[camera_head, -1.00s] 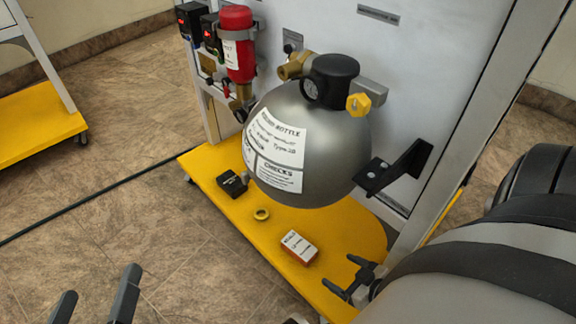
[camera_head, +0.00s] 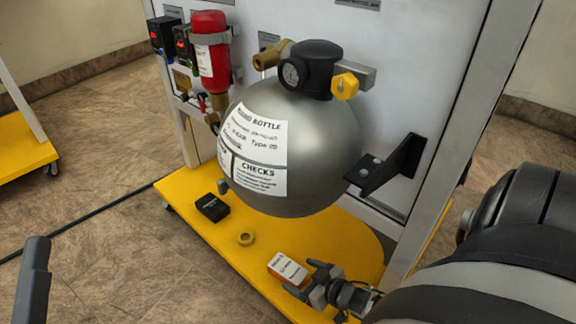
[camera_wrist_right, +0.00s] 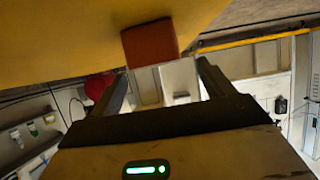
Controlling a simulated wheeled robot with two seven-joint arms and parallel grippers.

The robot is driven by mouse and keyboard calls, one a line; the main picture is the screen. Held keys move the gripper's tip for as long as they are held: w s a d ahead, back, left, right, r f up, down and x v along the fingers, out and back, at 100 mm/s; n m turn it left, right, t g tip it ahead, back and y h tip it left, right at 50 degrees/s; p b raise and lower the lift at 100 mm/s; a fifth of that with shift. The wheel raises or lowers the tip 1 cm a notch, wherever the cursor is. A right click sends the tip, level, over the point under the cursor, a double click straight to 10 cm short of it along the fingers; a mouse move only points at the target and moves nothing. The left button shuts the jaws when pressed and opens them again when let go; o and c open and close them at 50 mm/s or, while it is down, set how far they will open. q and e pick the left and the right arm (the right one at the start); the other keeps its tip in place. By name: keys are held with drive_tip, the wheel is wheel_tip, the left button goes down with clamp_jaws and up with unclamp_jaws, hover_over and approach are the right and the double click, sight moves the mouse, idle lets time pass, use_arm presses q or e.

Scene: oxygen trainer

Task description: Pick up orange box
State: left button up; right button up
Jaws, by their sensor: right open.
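The orange box (camera_head: 288,269), with a white label on top, lies on the yellow base near its front edge, below the round grey bottle. My right gripper (camera_head: 304,281) is open at the box's right side, very close to it; I cannot tell whether they touch. In the right wrist view the orange box (camera_wrist_right: 149,43) shows just beyond the open fingertips (camera_wrist_right: 162,70), nearer the left finger, with nothing held.
The yellow base (camera_head: 205,228) also holds a black box (camera_head: 212,207) and a small yellow ring (camera_head: 245,239). The large grey bottle (camera_head: 310,150) overhangs it, and a black bracket (camera_head: 385,168) juts out at right.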

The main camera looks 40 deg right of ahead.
sight(292, 271)
drive_tip(key=b+x, duration=0.1)
drive_tip(key=x, duration=0.2)
drive_tip(key=shift+w+f, duration=0.1)
drive_tip(key=shift+w, duration=0.1)
use_arm(q)
drive_tip(key=r+m+h, duration=0.1)
drive_tip(key=s+r+m+h, duration=0.1)
drive_tip(key=m, duration=0.1)
drive_tip(key=r+m+h, duration=0.1)
drive_tip(key=m+h, duration=0.1)
drive_tip(key=shift+s+d+r, duration=0.1)
drive_tip(key=shift+s+d, duration=0.05)
drive_tip(key=shift+s, duration=0.15)
use_arm(e)
drive_tip(key=c, duration=1.2)
